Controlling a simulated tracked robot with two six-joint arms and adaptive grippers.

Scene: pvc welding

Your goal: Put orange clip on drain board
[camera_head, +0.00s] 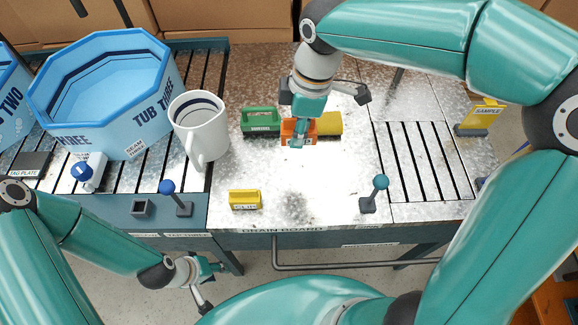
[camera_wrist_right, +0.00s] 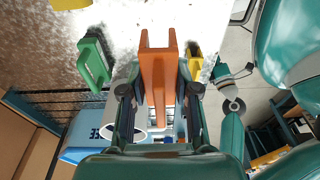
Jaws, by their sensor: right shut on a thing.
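The orange clip (camera_head: 288,130) is in my right gripper (camera_head: 297,138), over the metal drain board (camera_head: 285,190) in the head view. In the right wrist view the clip (camera_wrist_right: 160,75) stands between the two fingers of the right gripper (camera_wrist_right: 160,108), which are shut on it. I cannot tell whether the clip touches the board. My left gripper (camera_head: 207,285) is low, in front of the bench edge, empty, with its fingers apart.
A green clip (camera_head: 261,119) and a yellow block (camera_head: 328,124) flank the orange clip. A smaller yellow clip (camera_head: 245,199) lies near the front edge. A white mug (camera_head: 203,125) and blue tub three (camera_head: 105,90) stand left. The board's front middle is clear.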

